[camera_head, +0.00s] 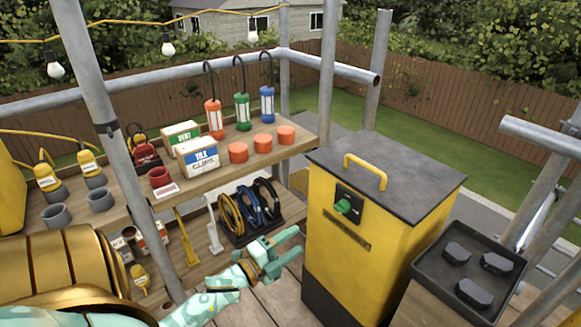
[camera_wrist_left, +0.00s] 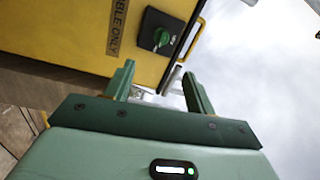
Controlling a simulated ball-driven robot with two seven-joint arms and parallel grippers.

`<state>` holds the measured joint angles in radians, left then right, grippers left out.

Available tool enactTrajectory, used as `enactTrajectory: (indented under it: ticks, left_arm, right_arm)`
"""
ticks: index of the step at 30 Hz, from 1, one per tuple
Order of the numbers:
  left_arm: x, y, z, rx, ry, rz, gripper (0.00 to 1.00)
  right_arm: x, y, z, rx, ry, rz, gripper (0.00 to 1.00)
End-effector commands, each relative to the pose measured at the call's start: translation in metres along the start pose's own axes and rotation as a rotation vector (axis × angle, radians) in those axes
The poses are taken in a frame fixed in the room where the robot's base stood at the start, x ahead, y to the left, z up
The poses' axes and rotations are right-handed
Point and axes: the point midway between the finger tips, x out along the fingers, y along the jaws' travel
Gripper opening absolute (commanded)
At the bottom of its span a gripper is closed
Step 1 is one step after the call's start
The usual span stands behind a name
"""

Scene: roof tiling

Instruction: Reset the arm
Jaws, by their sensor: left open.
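My left gripper (camera_head: 284,252) is open and empty in the head view. It is held low in front of the shelving, just left of the yellow bin (camera_head: 360,245). In the left wrist view my left gripper (camera_wrist_left: 158,85) shows two green fingers spread apart with nothing between them. The yellow bin (camera_wrist_left: 75,28) fills the upper left of that view, with its green knob (camera_wrist_left: 161,38) beyond the fingers. My right gripper is not in either view.
A wooden shelf (camera_head: 215,180) holds lamps, boxes, orange pucks and cups. A lower rack (camera_head: 262,232) holds coiled straps. A black tray (camera_head: 425,262) with dark blocks stands at the right. Metal scaffold poles (camera_head: 100,110) surround the deck.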

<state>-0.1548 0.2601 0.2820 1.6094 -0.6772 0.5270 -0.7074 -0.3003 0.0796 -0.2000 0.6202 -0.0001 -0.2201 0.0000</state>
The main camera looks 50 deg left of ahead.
Motion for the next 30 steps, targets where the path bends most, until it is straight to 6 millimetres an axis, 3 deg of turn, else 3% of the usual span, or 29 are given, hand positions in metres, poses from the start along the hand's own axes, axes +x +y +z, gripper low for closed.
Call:
enactTrajectory:
  ticks: [13,16,17,20,23,27,30]
  left_arm:
    - [0.001,0.0,0.0,-0.011,0.0,0.001,0.55]
    - [-0.002,0.012,0.013,-0.106,-0.064,0.04,0.55]
    - [-0.006,0.024,0.02,-0.152,-0.1,0.069,0.55]
    - [-0.03,0.087,0.035,-0.339,-0.24,0.204,0.55]
    - [-0.079,0.162,0.034,-0.538,-0.412,0.378,0.55]
    - [-0.17,0.248,0.01,-0.746,-0.652,0.62,0.55]
    - [-0.246,0.292,-0.018,-0.844,-0.818,0.789,0.55]
  right_arm:
    - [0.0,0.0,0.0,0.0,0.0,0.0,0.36]
    - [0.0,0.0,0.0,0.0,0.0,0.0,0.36]
    - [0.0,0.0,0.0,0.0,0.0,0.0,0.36]
    - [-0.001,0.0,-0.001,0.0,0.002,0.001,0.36]
    - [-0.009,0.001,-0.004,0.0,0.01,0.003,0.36]
    - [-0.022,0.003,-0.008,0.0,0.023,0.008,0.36]
    - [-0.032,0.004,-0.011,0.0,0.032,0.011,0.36]
